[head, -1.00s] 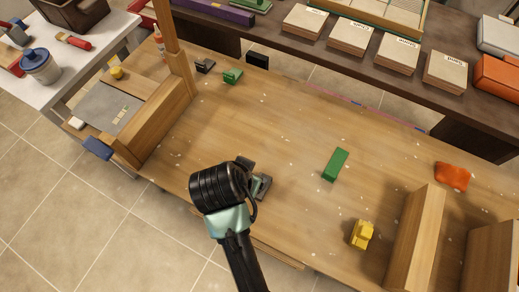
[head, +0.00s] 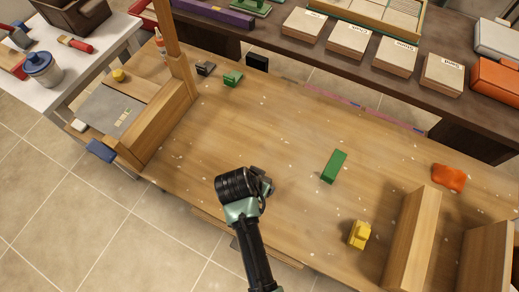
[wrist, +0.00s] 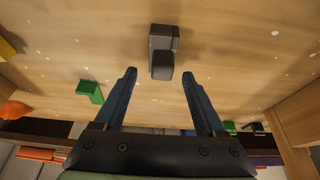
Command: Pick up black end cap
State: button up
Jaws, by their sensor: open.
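A black end cap (wrist: 163,50), a dark two-part block, lies on the wooden table in the wrist view. It is just beyond the fingertips and roughly centred between them, apart from both. My gripper (wrist: 159,76) is open, with nothing between its fingers. In the head view my gripper (head: 266,186) is over the front middle of the table, its fingers mostly hidden by my wrist. I cannot make out the end cap there; my arm likely covers it.
A green block (head: 334,166), yellow piece (head: 359,235) and orange piece (head: 449,177) lie to the right, near a wooden divider (head: 412,228). A small green piece (head: 232,79), a dark piece (head: 205,68) and a black block (head: 257,62) are at the back left. The table's middle is clear.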

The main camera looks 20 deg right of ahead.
jog(key=shift+x, duration=1.7)
jog(key=shift+w, duration=0.2)
grip_shut()
